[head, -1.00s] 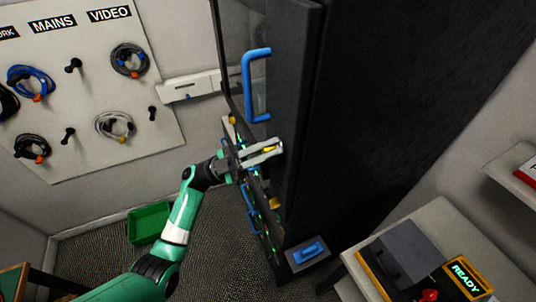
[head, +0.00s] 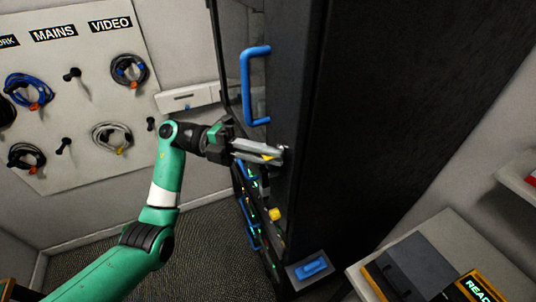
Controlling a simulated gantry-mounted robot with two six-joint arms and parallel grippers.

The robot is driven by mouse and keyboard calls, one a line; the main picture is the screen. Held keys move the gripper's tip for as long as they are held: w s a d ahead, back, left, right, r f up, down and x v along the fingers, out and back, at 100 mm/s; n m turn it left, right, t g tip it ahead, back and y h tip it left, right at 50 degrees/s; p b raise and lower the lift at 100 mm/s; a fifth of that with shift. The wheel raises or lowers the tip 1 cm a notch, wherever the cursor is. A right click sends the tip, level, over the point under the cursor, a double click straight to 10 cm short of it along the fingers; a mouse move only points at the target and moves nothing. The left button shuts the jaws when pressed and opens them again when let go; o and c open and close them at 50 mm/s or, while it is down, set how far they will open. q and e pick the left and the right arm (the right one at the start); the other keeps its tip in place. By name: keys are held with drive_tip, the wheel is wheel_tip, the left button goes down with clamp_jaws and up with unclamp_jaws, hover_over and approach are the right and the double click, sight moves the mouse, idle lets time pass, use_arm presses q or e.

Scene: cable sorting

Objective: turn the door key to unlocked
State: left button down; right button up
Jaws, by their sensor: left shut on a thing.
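The cabinet door with a blue handle (head: 256,85) stands at the middle of the head view, beside the dark cabinet side (head: 400,110). My left gripper (head: 268,153) reaches in from the left to the door edge, below the handle. The fingers hide the rest of the key and most of the lock, so the key's angle is hard to tell. My right gripper is out of view.
A wall board (head: 75,95) with coiled cables on pegs is at the left. A blue-handled piece (head: 311,267) sits low at the cabinet's foot. A table (head: 425,235) with a grey case and a READY display (head: 480,288) stands at the lower right.

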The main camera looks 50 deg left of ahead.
use_arm(q)
drive_tip(key=shift+m+y, duration=0.4)
idle(0.3)
drive_tip(key=c, duration=0.9)
unclamp_jaws()
drive_tip(key=shift+a, duration=0.1)
drive_tip(key=b+v, duration=0.1)
drive_tip(key=v, duration=1)
drive_tip(key=shift+a+r, duration=0.1)
drive_tip(key=shift+a, duration=0.1)
